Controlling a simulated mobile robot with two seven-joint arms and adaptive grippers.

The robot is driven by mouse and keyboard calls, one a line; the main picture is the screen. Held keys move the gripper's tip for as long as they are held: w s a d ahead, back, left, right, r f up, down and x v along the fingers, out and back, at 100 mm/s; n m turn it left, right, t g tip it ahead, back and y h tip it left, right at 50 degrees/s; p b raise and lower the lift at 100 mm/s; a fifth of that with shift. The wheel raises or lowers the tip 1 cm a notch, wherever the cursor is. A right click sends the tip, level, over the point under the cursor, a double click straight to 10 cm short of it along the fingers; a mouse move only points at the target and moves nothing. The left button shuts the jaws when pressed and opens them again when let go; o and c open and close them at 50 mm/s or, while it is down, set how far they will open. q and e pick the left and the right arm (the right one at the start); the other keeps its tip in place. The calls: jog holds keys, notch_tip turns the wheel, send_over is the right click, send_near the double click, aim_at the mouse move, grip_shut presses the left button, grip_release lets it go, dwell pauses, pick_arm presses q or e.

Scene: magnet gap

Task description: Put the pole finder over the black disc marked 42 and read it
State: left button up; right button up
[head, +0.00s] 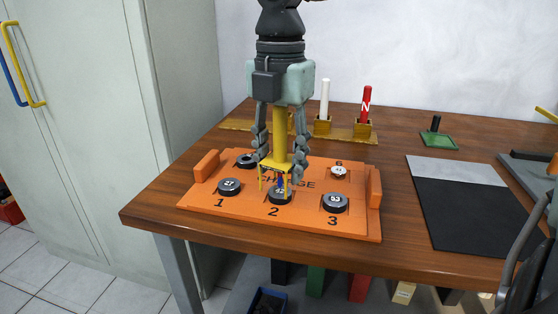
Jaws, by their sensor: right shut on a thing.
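My right gripper (281,150) is shut on the yellow pole finder (279,138), holding it upright by its post. The finder's frame and thin legs are over the black disc (280,198) at spot 2 of the orange board (255,224). Part of that disc's number is hidden behind the finder; it looks like 42. A blue part shows inside the frame, but its reading is too small to tell. I cannot tell whether the legs touch the board. My left gripper is not in view.
Black discs stand at spot 1 (229,187) and spot 3 (335,203). A white-topped piece (339,172) is behind. A white rod (324,98) and a red N rod (366,102) stand in yellow holders. A black mat (472,215) and green block (437,139) are right.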

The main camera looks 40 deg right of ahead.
aim_at(280, 160)
jog(key=shift+r, duration=0.1)
jog(key=shift+r+p, duration=1.45)
jog(key=shift+r, duration=1.5)
